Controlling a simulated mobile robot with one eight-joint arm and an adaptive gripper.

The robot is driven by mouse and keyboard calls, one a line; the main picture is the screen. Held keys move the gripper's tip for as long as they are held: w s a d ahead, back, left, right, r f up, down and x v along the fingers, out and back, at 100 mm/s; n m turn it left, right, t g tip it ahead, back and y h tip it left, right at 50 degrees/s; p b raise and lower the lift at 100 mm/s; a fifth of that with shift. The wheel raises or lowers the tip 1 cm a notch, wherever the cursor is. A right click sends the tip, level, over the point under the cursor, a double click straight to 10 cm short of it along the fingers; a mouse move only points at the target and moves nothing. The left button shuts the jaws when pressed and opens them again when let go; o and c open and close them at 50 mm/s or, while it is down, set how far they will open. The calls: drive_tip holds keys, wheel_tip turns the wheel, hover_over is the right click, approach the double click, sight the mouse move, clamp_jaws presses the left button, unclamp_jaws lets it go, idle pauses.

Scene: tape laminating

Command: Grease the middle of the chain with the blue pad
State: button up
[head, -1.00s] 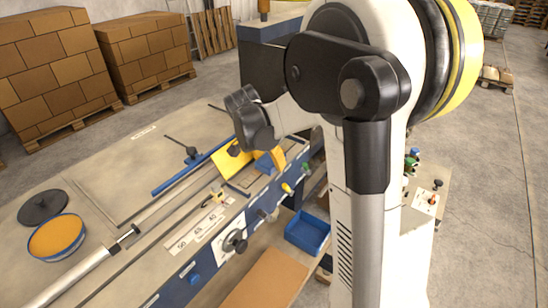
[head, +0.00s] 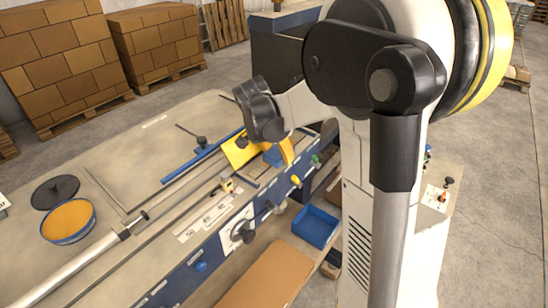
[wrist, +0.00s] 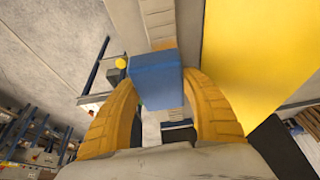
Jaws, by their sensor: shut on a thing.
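My gripper (wrist: 158,110) has two curved yellow fingers shut on the blue pad (wrist: 155,80). In the head view the pad (head: 272,156) shows beside a yellow finger, low over the machine's front edge. In the wrist view a segmented beige strip (wrist: 157,25), which looks like the chain, runs from the top edge to behind the pad. I cannot tell whether the pad touches it. My arm hides part of this spot in the head view.
A yellow plate (head: 238,150) stands beside my gripper and fills the right of the wrist view (wrist: 260,45). An open tin with orange contents (head: 68,222) and a black lid (head: 54,192) sit on the table's left. A blue bin (head: 315,226) stands lower down.

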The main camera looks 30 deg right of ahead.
drive_tip(key=shift+w+d+r, duration=0.1)
drive_tip(key=shift+w+d, duration=0.35)
drive_tip(key=shift+d, duration=0.75)
drive_tip(key=shift+w+d+f, duration=0.1)
drive_tip(key=shift+w+d, duration=0.3)
drive_tip(key=shift+d, duration=0.85)
drive_tip(key=shift+w+d+r, duration=0.1)
drive_tip(key=shift+w+d, duration=0.35)
drive_tip(key=shift+d, duration=0.75)
wheel_tip(320, 180, up, 8)
drive_tip(key=p, duration=0.5)
